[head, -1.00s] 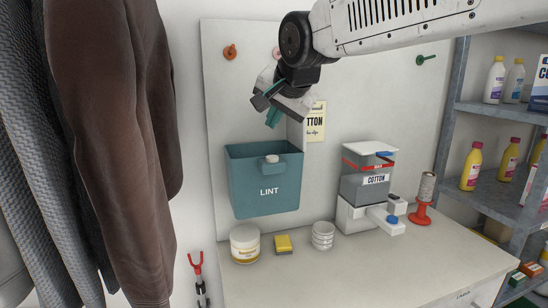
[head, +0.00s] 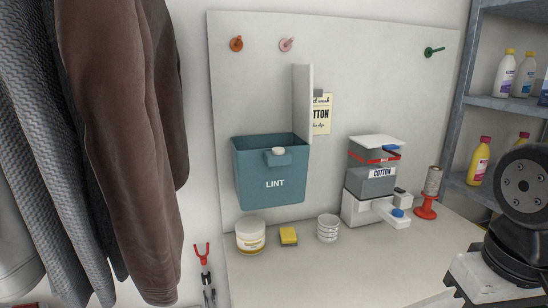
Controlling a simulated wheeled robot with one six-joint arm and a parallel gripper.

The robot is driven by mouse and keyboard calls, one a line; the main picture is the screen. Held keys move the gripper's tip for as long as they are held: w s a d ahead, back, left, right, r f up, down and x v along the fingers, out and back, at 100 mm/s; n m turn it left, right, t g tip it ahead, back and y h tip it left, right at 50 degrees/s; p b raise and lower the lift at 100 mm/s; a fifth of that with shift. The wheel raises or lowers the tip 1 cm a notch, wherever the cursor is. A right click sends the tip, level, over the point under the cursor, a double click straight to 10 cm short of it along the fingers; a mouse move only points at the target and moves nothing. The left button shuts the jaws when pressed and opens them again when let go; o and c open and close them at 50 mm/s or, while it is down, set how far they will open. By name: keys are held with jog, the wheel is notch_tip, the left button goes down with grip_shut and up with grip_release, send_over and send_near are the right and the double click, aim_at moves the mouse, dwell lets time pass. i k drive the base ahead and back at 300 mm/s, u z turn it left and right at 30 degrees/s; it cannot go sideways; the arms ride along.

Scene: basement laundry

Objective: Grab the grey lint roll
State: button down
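The grey lint roll (head: 433,180) stands upright on a red holder (head: 426,207) at the right end of the counter, seen in the head view. It looks like a small speckled grey cylinder. My gripper (head: 492,281) is at the lower right edge of the head view, nearer the camera and to the right of the roll, apart from it. Only its wrist and upper body show. Its fingertips are cut off by the frame, so I cannot see whether it is open or holds anything.
A teal LINT bin (head: 250,185) hangs on the pegboard, with an upright pale panel (head: 303,98) behind it. A white-and-grey COTTON dispenser (head: 374,188) stands left of the roll. A jar (head: 250,236), yellow sponge (head: 288,236) and stacked white rings (head: 328,229) line the counter. Shelves stand right.

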aim_at(434, 177)
jog(key=u, duration=3.6)
jog(key=k, duration=1.95)
jog(key=z, duration=2.9)
